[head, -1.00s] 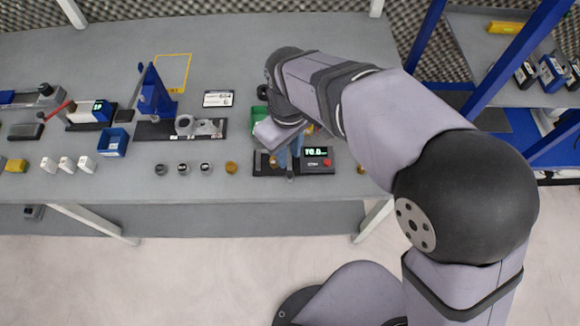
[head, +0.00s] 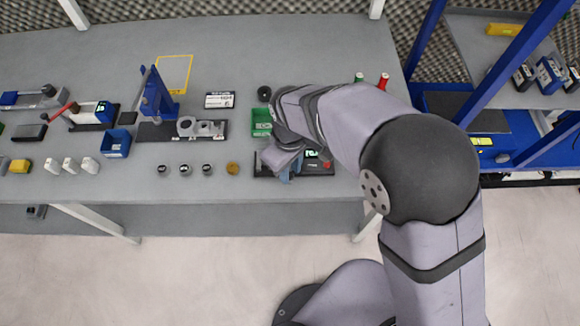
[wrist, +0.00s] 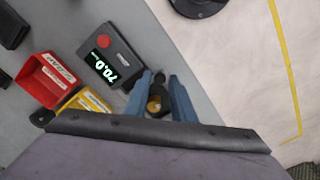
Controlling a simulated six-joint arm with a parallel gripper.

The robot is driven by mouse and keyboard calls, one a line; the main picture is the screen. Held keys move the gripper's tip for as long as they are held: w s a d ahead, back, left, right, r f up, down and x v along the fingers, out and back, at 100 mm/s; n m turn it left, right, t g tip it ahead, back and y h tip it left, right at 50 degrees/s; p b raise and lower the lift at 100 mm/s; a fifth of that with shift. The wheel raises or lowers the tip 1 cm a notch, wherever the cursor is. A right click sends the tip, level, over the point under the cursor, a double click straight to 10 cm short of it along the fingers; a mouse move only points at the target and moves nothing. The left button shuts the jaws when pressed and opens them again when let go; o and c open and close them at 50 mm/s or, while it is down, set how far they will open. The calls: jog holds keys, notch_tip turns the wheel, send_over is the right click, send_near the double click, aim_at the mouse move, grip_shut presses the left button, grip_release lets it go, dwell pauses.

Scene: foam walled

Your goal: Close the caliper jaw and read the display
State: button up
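The caliper is a black base (head: 322,171) near the table's front edge. Its display box (wrist: 108,58) has a red button and lit digits that look like 70.0 in the wrist view. My gripper (head: 287,177) is over the left part of the base and hides the jaws in the head view. In the wrist view my gripper (wrist: 160,80) has two blue fingers standing apart, beside the display box. A small brass and dark piece (wrist: 154,104) shows between them. I cannot tell whether the fingers touch it or the jaw.
A red bin (wrist: 47,80) and a yellow bin (wrist: 86,106) show near the display box. A brass cylinder (head: 232,168) and small dark cylinders stand to the left. The table's front edge is close.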

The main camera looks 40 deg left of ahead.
jog(key=shift+f, duration=0.2)
jog(key=shift+c, duration=0.3)
jog(key=c, duration=0.5)
jog(key=shift+o, duration=0.3)
jog(key=shift+s+a, duration=1.6)
jog(key=shift+a, duration=0.05)
jog(key=o, duration=0.5)
jog(key=shift+r, duration=0.15)
